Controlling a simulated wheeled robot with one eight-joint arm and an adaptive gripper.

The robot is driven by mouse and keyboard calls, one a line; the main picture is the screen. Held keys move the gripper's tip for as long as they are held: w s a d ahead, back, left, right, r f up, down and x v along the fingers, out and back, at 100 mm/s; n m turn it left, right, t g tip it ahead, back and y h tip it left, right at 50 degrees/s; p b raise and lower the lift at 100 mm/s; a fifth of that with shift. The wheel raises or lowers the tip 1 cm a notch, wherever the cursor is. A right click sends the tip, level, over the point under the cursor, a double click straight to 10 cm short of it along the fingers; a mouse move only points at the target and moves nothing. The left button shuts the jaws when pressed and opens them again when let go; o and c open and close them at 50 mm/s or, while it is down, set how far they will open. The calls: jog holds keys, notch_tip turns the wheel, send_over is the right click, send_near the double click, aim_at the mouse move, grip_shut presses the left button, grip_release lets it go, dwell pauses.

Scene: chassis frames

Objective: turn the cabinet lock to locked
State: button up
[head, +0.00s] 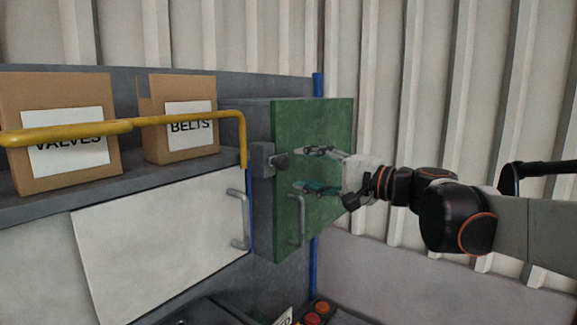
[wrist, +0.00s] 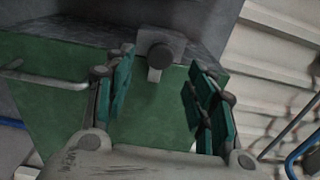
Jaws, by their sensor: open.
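The cabinet has a green door (head: 330,190), which looks shut, with a grey handle (head: 300,222) low on it. The lock, a grey block (head: 262,160) with a small dark turning piece (head: 281,161), sits at the door's left edge. My gripper (head: 312,169) is open and empty in front of the door, right of the lock and apart from it. In the wrist view the lock block (wrist: 161,45) and its light grey tab (wrist: 154,75) show beyond and between the teal finger pads of my gripper (wrist: 160,82). I cannot tell the lock's setting.
A yellow rail (head: 180,120) runs left of the lock, before the VALVES box (head: 60,95) and BELTS box (head: 180,95). A white panel with a handle (head: 238,220) is below. Red buttons (head: 318,312) show at the bottom. A corrugated wall (head: 450,90) stands behind.

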jog(key=shift+v, duration=2.2)
jog(key=s+f+n+g+h+b, duration=0.1)
jog(key=s+f+h+b, duration=0.3)
jog(key=f, duration=0.6)
jog(key=s+a+f+n+g+b, duration=0.1)
jog(key=s+f+n+b, duration=0.1)
jog(key=f+b, duration=0.55)
jog(key=s+f+n+g+h+b, duration=0.1)
jog(key=s+f+b, duration=0.2)
jog(key=f, duration=0.8)
jog(key=s+d+f+n+h+b, duration=0.1)
jog(key=s+d+f+h+b, duration=0.2)
jog(key=f, duration=0.8)
jog(key=s+d+f+n+h+b, duration=0.1)
jog(key=s+d+f+h+b, duration=0.2)
jog(key=f+b, duration=0.7)
jog(key=s+d+f+n+h+b, duration=0.1)
jog(key=s+d+f+h+b, duration=0.2)
jog(key=s+f, duration=0.6)
notch_tip(320, 180, down, 4)
jog(key=d+b, duration=0.2)
jog(key=b, duration=0.1)
jog(key=shift+d+n+g, duration=0.4)
jog(key=shift+s, duration=0.1)
